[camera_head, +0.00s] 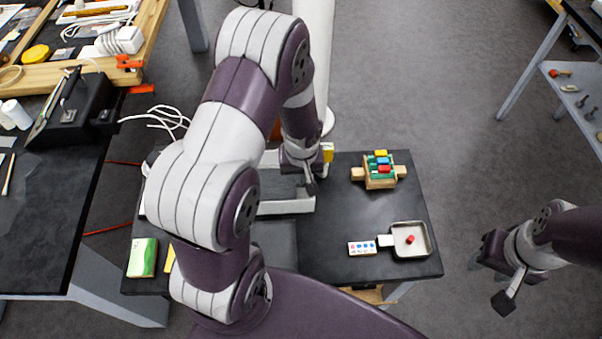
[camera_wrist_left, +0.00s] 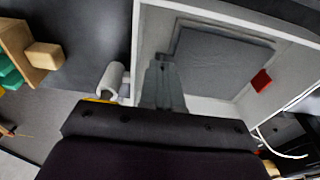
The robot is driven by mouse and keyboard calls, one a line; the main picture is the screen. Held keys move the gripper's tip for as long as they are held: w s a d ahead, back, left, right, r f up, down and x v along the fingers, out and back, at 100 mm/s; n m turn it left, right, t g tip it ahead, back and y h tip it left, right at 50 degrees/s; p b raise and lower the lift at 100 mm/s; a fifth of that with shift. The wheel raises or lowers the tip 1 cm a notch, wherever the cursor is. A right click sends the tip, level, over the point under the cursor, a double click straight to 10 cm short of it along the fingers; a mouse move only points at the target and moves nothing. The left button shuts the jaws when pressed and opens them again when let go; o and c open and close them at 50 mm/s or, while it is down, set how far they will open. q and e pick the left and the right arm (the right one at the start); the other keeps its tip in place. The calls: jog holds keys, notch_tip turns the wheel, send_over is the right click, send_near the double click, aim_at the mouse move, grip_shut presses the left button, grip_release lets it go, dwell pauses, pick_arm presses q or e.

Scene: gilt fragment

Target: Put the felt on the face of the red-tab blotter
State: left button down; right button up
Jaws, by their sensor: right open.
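In the left wrist view a flat dark grey square (camera_wrist_left: 215,60) lies inside a white-rimmed frame (camera_wrist_left: 144,30). A red tab (camera_wrist_left: 261,80) shows at its right side. I cannot tell whether the square is the blotter, the felt, or one on the other. My left gripper (camera_wrist_left: 163,70) is over the frame's near left part, its fingers close together; whether they hold anything is unclear. In the head view my left gripper (camera_head: 309,182) is at the frame's (camera_head: 290,207) far right, and my arm hides most of the frame. My right gripper (camera_head: 490,275) is open, off the table's right side.
A wooden rack with coloured pieces (camera_head: 380,170) stands at the table's back right. A tray with a red piece (camera_head: 425,248) and a dotted card (camera_head: 362,248) lie at front right. A green-white pack (camera_head: 142,258) is front left. A white cylinder (camera_wrist_left: 112,80) stands beside the frame.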

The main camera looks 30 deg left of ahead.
pick_arm(q)
jog(key=shift+f, duration=0.35)
jog(key=c, duration=1.3)
grip_release()
jog(key=shift+o, duration=0.2)
jog(key=shift+a, duration=0.1)
jog(key=shift+r, duration=0.1)
